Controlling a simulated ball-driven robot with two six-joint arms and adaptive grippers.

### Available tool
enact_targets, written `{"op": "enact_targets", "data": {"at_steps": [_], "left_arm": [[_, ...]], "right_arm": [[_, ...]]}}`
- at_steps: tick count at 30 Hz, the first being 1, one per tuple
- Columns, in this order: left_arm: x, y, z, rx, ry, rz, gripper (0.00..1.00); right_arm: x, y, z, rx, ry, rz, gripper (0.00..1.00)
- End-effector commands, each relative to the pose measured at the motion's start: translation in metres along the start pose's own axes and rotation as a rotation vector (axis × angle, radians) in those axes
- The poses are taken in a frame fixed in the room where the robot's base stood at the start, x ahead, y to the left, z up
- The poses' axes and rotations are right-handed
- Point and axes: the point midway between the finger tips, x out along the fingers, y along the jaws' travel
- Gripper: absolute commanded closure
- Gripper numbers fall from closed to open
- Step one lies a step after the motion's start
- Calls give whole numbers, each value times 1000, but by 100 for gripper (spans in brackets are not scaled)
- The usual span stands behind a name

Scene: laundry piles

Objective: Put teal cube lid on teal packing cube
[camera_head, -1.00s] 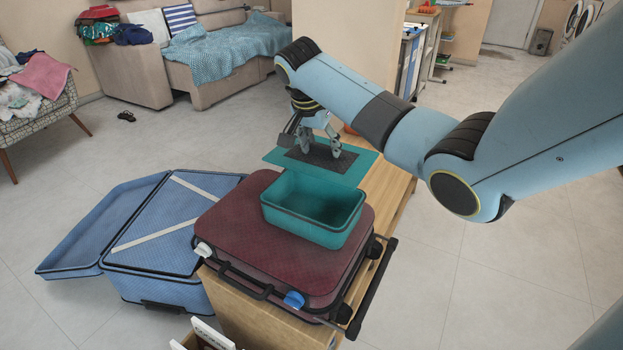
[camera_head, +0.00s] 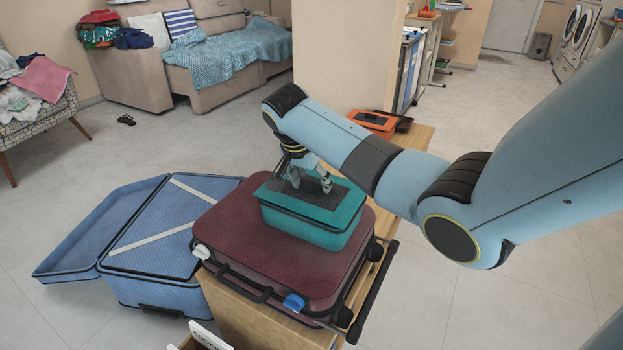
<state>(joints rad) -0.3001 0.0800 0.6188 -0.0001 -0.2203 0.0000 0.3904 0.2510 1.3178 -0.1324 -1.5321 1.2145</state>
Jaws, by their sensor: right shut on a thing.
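The teal packing cube (camera_head: 318,236) stands on the closed maroon suitcase (camera_head: 240,235). The teal cube lid (camera_head: 346,199), flat with a dark mesh panel, lies level over the cube's opening and covers it. I cannot tell whether a thin gap is left between lid and cube. My right gripper (camera_head: 311,187) points down at the middle of the lid and is shut on it. My left gripper is not in view.
The maroon suitcase lies on a wooden bench (camera_head: 405,170). An orange case (camera_head: 374,124) sits at the bench's far end. An open blue suitcase (camera_head: 160,245) is on the floor at left. The floor at right is clear.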

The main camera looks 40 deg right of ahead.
Motion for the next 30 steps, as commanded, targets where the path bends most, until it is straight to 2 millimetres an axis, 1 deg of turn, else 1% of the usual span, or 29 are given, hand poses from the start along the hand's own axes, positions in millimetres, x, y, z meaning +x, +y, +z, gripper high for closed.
{"op": "enact_targets", "data": {"at_steps": [11, 12, 17, 26, 29, 30], "left_arm": [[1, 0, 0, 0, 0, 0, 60], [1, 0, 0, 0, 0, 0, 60], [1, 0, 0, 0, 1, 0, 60], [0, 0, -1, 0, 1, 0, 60], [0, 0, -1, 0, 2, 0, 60], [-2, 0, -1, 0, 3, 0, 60]], "right_arm": [[9, 0, 4, 0, -1, 0, 72], [8, 0, 4, 0, -1, 0, 42], [8, 0, 4, 0, -1, 0, 21], [7, 0, 3, 0, 0, 0, 21], [-1, -1, -1, 1, 2, -3, 21], [-7, 0, -2, 0, 1, -2, 21]]}}
